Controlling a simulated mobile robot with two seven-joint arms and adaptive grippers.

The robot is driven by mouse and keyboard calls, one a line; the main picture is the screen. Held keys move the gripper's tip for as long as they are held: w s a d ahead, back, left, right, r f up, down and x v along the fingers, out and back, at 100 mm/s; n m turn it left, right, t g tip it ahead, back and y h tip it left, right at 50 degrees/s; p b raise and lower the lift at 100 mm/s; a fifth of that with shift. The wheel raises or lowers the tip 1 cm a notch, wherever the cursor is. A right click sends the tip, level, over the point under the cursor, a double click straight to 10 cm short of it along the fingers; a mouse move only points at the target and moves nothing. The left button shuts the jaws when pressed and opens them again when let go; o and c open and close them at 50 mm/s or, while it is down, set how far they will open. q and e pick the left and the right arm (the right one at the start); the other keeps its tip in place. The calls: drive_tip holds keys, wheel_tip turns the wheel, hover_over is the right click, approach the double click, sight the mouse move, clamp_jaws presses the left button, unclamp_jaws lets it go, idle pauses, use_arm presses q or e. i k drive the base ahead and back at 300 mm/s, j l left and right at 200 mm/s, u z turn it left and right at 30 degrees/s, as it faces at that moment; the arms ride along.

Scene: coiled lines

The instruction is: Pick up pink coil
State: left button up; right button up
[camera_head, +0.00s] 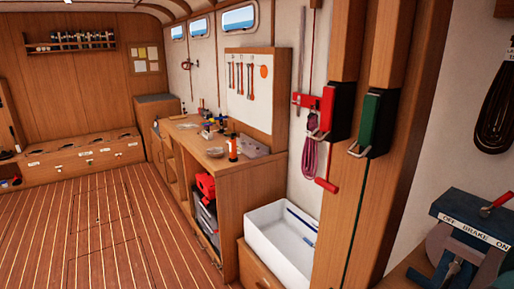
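The pink coil (310,160) hangs upright against the white wall, to the right of the workbench and above the white bin. Its top is close to a metal hook below a red bracket; I cannot tell exactly how it is hung. Neither of my grippers is in view.
A white bin (265,246) stands below the coil. A wooden post (341,210) and a green hook unit (376,121) stand to its right. A cluttered workbench (207,145) is left. A brake unit (470,235) and dark coil (496,112) are at right. The floor (100,235) is clear.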

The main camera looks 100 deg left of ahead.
sight(307, 153)
drive_tip(key=u, duration=2.75)
drive_tip(key=z, duration=0.65)
drive_tip(key=i+j+z, duration=0.15)
drive_tip(key=j+z, duration=1.05)
drive_tip(key=j, duration=0.65)
drive_tip(key=j+z, duration=0.1)
drive_tip(key=j, duration=0.85)
drive_tip(key=k+j, duration=0.1)
drive_tip(key=j, duration=0.9)
drive_tip(key=z, duration=0.05)
